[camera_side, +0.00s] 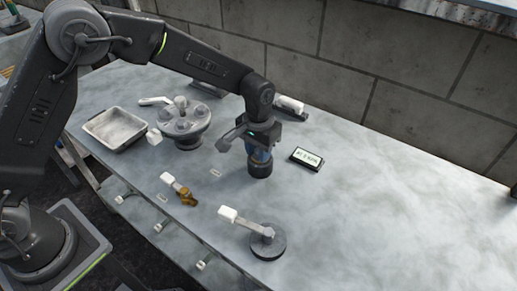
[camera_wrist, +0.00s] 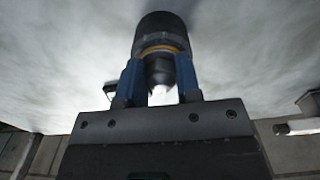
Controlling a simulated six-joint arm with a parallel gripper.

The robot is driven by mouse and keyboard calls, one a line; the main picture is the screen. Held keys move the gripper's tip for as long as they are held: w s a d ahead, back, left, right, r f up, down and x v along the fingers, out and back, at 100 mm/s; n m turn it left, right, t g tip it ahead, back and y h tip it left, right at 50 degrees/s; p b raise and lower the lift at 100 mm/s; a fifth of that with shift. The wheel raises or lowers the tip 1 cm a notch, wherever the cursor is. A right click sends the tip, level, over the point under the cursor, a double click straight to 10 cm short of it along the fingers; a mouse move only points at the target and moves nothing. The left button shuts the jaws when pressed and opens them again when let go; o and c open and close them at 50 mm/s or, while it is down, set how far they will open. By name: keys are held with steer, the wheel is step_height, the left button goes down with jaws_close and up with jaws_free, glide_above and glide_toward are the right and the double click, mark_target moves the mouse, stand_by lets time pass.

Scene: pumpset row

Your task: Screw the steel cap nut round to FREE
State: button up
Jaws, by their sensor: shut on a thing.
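My gripper (camera_side: 260,152) points down over a short dark cylinder (camera_side: 260,169) standing on the grey bench. In the wrist view my two blue fingers (camera_wrist: 160,88) are shut on the steel cap nut (camera_wrist: 160,72), one on each side. The nut is shiny and rounded, and a yellow ring shows between it and the dark cylinder (camera_wrist: 158,24). In the side view the nut is hidden by the fingers. I cannot see a FREE mark in either view.
A lever on a round dark base (camera_side: 267,245) is in front. A brass valve (camera_side: 181,191), a round bolted fixture (camera_side: 186,127) and a shallow tray (camera_side: 102,128) are to the left. The right side of the bench is clear.

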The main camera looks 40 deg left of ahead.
steer(key=shift+s+a+f, duration=0.1)
steer(key=shift+s+f, duration=0.1)
steer(key=o, duration=1)
steer(key=shift+r, duration=0.1)
steer(key=shift+o, duration=0.4)
steer(key=shift+w+r, duration=0.1)
steer(key=shift+r, duration=0.1)
